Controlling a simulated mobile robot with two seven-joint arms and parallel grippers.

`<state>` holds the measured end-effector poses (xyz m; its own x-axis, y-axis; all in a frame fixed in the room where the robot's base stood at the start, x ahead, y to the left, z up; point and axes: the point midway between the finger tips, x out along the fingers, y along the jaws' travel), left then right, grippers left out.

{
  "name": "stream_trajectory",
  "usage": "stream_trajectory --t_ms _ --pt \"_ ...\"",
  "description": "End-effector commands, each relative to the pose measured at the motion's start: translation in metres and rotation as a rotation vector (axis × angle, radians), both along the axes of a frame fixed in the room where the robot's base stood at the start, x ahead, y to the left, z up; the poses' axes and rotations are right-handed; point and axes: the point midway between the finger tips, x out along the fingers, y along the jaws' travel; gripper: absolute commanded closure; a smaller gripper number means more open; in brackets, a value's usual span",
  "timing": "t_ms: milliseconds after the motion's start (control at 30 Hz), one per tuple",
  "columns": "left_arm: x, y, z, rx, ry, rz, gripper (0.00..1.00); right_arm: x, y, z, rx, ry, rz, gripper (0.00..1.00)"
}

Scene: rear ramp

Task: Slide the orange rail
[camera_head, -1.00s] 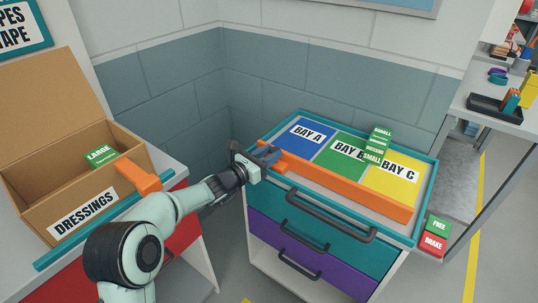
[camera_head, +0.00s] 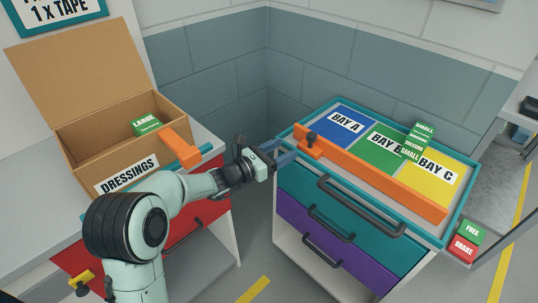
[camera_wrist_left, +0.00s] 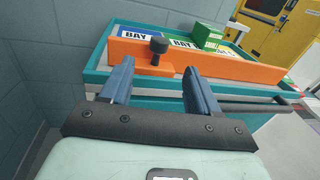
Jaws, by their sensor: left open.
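The orange rail (camera_head: 385,182) lies along the front of the teal-edged cart top (camera_head: 465,205), in front of the bays. A black knob (camera_head: 311,138) stands on a small orange block at its left end; it also shows in the wrist view (camera_wrist_left: 158,45). My left gripper (camera_head: 289,153) is open and empty, just in front of the knob end. In the wrist view, its two blue-grey fingers (camera_wrist_left: 158,70) point towards the knob, one on each side of its line, with the knob beyond the tips. My right gripper is not in view.
Bay A (camera_head: 346,124), Bay B (camera_head: 383,148) and Bay C (camera_head: 432,180) lie behind the rail. Dark drawer handles (camera_head: 360,208) stick out below. An open dressings box (camera_head: 88,168) stands left.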

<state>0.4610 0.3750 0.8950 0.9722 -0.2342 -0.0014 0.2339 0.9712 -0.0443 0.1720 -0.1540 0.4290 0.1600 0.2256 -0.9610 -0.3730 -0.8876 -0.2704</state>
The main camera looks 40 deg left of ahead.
Motion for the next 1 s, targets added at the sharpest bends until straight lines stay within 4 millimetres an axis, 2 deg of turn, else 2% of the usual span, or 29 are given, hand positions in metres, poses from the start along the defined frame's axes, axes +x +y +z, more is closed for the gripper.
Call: stream_trajectory --t_ms 100,300,900,1000 --pt "-0.022 0.006 0.001 0.0 0.001 0.003 0.39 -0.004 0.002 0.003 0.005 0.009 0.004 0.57" --pt "-0.04 0.01 0.0 0.0 0.002 0.001 0.39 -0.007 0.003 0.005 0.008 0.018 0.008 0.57" --pt "-0.042 0.01 -0.001 0.0 0.001 0.0 0.39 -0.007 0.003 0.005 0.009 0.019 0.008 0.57" --pt "-0.042 0.007 -0.009 0.007 0.022 -0.009 0.39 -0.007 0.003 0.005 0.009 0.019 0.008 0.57"
